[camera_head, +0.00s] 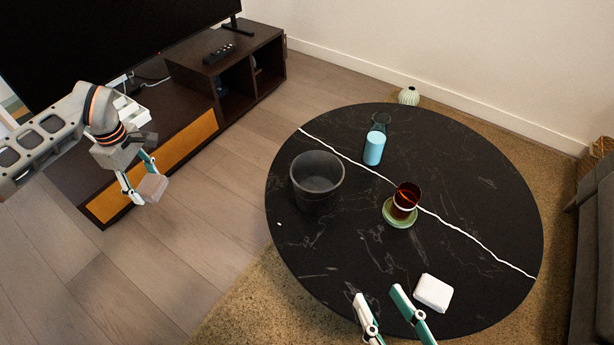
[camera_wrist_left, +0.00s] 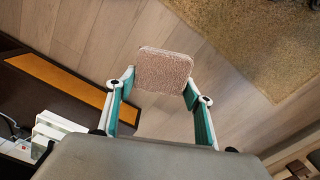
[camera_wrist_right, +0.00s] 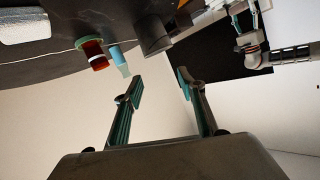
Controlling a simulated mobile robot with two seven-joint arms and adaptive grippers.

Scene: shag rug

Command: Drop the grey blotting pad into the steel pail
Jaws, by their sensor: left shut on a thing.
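The grey blotting pad (camera_head: 152,187), a small rounded slab with a pinkish tint, is held between the fingertips of my left gripper (camera_head: 142,177). In the left wrist view the pad (camera_wrist_left: 164,69) sits between the finger ends, over the wooden floor. The steel pail (camera_head: 318,172), dark grey and open at the top, stands upright on the left part of the round black table. My left gripper is left of the pail, well apart from it. The pail also shows in the right wrist view (camera_wrist_right: 152,34). My right gripper (camera_head: 379,296) is open and empty near the table's front edge.
The black table (camera_head: 470,190) also bears a white block (camera_head: 434,291), a glass of dark red drink (camera_head: 405,198) on a green coaster (camera_head: 397,222), and a light blue cylinder (camera_head: 374,148). A low TV cabinet (camera_head: 190,75) stands behind my left arm. Open floor separates cabinet and table.

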